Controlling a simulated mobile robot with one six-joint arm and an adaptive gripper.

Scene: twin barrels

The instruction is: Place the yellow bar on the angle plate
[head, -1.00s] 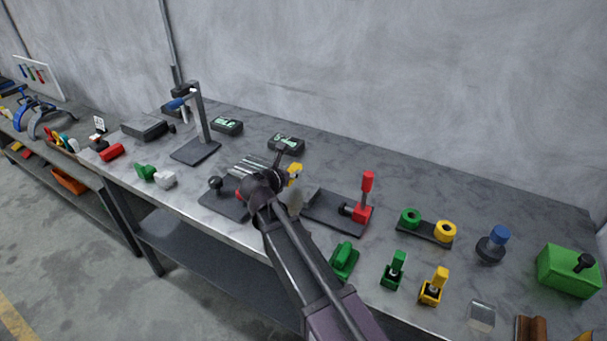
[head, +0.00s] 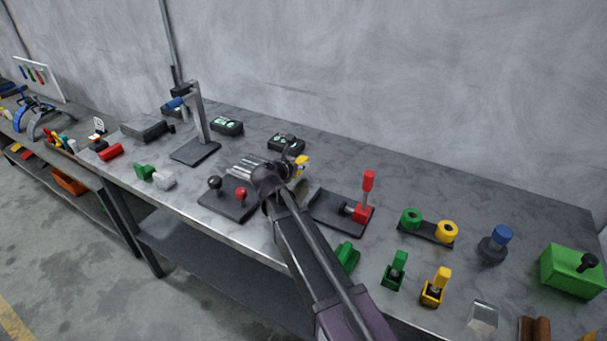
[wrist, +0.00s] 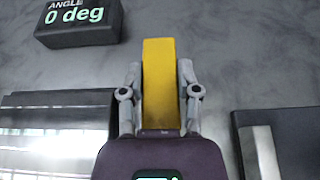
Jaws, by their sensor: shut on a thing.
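The yellow bar (wrist: 160,70) stands between the two fingers of my gripper (wrist: 161,90) in the wrist view, which is shut on it. In the head view the bar (head: 302,163) shows as a small yellow patch beyond my gripper (head: 291,163), partly hidden by it. A silver plate (head: 245,165) on a dark base, likely the angle plate, lies just left of my gripper. It also shows at the left of the wrist view (wrist: 50,125), apart from the bar. A dark display (wrist: 78,22) reading "ANGLE 0 deg" is at upper left.
A black knob (head: 214,183) and a red knob (head: 241,193) stand at the front of the plate's base. A dark base with a red upright handle (head: 368,182) is to the right. A clamp stand (head: 201,115) rises at left.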

